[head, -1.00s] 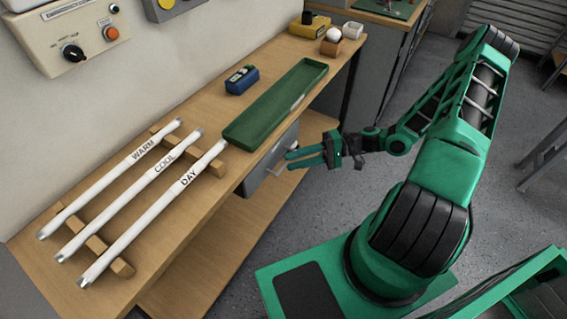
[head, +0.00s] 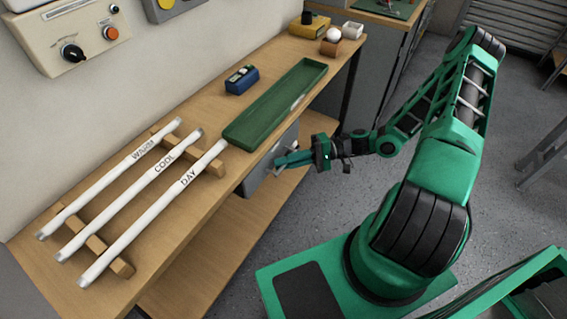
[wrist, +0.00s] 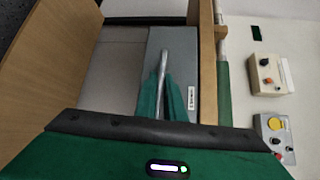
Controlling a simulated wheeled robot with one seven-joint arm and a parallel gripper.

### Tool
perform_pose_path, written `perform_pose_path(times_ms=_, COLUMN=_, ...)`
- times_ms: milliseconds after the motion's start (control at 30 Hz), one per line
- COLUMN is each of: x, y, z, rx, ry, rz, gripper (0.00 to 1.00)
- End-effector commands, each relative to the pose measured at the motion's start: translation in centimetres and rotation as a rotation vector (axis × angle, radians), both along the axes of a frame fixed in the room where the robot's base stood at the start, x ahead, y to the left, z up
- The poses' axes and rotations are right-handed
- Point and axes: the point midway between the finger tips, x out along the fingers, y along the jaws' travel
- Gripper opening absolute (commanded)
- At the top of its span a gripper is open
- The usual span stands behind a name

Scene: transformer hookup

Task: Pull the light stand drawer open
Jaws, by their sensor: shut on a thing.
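The light stand drawer (head: 255,180) is a grey box front under the wooden bench top, below the green tray. It appears shut or nearly so; the head view does not settle which. Its grey front (wrist: 181,50) also shows in the wrist view, with a small white label and a metal bar handle (wrist: 163,62). My gripper (head: 284,164) reaches the drawer front from the right. In the wrist view my gripper (wrist: 162,100) has its green fingers closed on the handle, one on each side. Part of the handle is hidden between the fingers.
The bench (head: 160,255) carries white tubes (head: 150,215) marked WARM, COOL and DAY on wooden rests, a green tray (head: 275,105) and a blue device (head: 241,80). Control boxes hang on the wall. Open floor (head: 300,220) lies in front of the drawer.

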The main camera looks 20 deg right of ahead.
Motion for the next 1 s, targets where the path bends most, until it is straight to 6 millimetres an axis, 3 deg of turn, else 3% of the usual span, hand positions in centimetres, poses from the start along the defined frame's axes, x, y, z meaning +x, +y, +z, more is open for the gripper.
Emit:
perform_pose_path(times_ms=267, x=-2.1, y=-1.5, z=-0.1, rx=-0.002, ry=0.008, rz=0.001, gripper=0.00)
perform_pose_path(times_ms=800, x=-12.4, y=-9.0, z=-0.2, rx=-0.003, ry=0.008, rz=0.001, gripper=0.00)
perform_pose_path(times_ms=1000, x=-15.2, y=-11.1, z=-0.2, rx=-0.003, ry=0.007, rz=0.001, gripper=0.00)
